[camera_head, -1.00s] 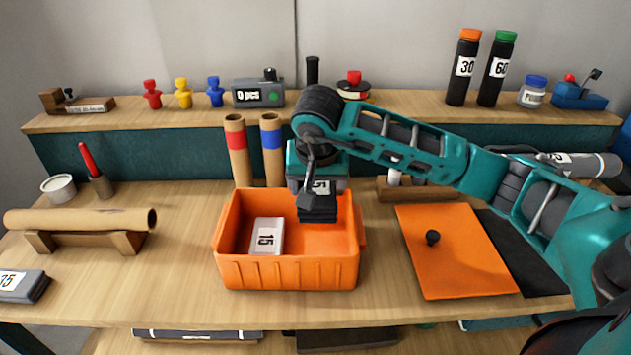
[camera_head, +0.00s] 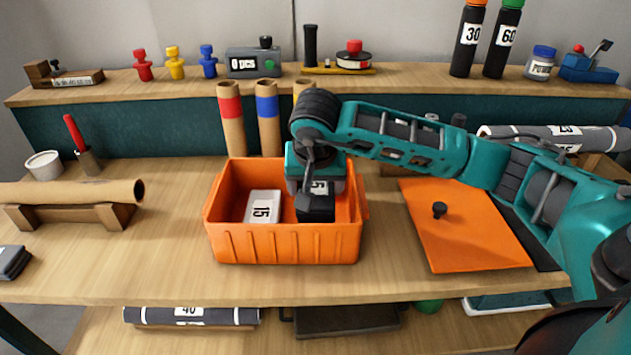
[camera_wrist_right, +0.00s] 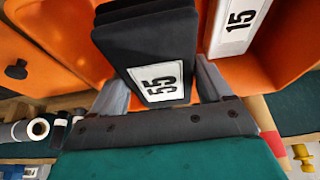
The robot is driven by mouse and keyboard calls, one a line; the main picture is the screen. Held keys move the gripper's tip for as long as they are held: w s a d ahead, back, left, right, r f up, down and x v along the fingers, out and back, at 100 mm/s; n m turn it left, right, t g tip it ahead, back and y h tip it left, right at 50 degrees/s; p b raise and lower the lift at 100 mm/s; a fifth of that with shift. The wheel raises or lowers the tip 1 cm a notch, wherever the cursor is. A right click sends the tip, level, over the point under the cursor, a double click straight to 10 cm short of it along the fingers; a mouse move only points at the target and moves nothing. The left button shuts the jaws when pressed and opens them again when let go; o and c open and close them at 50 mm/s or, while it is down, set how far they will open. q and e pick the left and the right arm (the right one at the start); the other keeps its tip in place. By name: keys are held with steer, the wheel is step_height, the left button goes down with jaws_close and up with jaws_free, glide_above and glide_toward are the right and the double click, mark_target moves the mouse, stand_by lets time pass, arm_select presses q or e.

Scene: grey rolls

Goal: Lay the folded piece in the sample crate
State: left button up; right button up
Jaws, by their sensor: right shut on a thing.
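The orange sample crate (camera_head: 283,249) stands on the bench, left of centre in the head view. A light folded piece labelled 15 (camera_head: 262,206) lies in its left half; it also shows in the right wrist view (camera_wrist_right: 238,22). My right gripper (camera_head: 316,190) is inside the crate's right half, shut on a dark folded piece (camera_head: 315,211). In the right wrist view this dark piece (camera_wrist_right: 150,45) carries a 55 label and sits between the fingers. Whether it touches the crate floor is hidden. My left gripper is not in view.
An orange board (camera_head: 465,235) with a black knob lies right of the crate. Cardboard tubes (camera_head: 232,125) stand behind it. A long roll (camera_head: 70,192) rests on a wooden cradle at left. Another dark folded piece (camera_head: 12,262) lies at the far left. Bench in front is clear.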

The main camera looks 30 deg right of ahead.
step_height(320, 180, down, 3)
steer(key=shift+f+b, duration=0.1)
steer(key=shift+b, duration=0.95)
step_height(320, 180, down, 2)
steer(key=shift+f+b, duration=0.2)
steer(key=shift+b, duration=0.8)
steer(key=shift+f+b, duration=0.6)
steer(key=shift+f, duration=0.25)
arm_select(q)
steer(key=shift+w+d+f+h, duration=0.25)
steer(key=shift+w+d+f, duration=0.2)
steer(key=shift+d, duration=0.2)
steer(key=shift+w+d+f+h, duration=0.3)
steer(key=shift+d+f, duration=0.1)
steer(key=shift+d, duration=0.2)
arm_select(e)
steer(key=o, duration=0.8)
steer(key=shift+o, duration=1.3)
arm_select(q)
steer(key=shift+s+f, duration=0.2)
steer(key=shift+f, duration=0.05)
